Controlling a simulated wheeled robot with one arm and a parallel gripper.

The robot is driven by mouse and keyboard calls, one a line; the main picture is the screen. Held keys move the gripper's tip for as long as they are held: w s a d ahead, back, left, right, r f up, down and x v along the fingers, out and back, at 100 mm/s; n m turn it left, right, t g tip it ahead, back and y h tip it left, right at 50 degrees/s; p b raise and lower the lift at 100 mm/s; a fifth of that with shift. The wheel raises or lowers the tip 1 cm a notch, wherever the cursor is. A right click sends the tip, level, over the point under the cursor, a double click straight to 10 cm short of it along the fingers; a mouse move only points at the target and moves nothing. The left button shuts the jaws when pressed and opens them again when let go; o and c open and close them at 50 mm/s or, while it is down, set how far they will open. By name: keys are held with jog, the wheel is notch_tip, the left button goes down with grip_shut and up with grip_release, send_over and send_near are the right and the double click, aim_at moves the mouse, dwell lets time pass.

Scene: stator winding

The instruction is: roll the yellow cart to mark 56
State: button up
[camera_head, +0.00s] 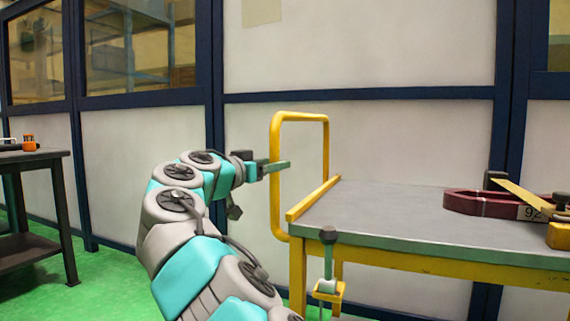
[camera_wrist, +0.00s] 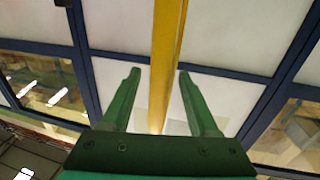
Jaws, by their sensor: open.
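The yellow cart (camera_head: 430,262) has a grey top and a tall yellow loop handle (camera_head: 326,150) at its left end. My gripper (camera_head: 288,164) is open at the handle's near post, about halfway up, and one finger crosses in front of the post. In the wrist view the yellow handle post (camera_wrist: 168,50) shows between the two spread green fingers of my gripper (camera_wrist: 158,76), with a gap on either side. I cannot tell how deep the post sits between them. The cart's wheels and mark 56 are not in view.
A dark red horseshoe-shaped part (camera_head: 470,203) labelled 92 lies on the cart top, with a yellow-ended tool (camera_head: 525,196) over it. A clamp-like piece (camera_head: 328,265) is at the cart's front edge. A dark table (camera_head: 35,160) stands left. Green floor (camera_head: 105,275) is free between; a panelled wall stands behind.

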jog(key=x, duration=0.4)
jog(key=shift+w+d, duration=0.1)
jog(key=shift+w, duration=0.1)
jog(key=shift+c, duration=0.4)
grip_shut()
dwell(0.9)
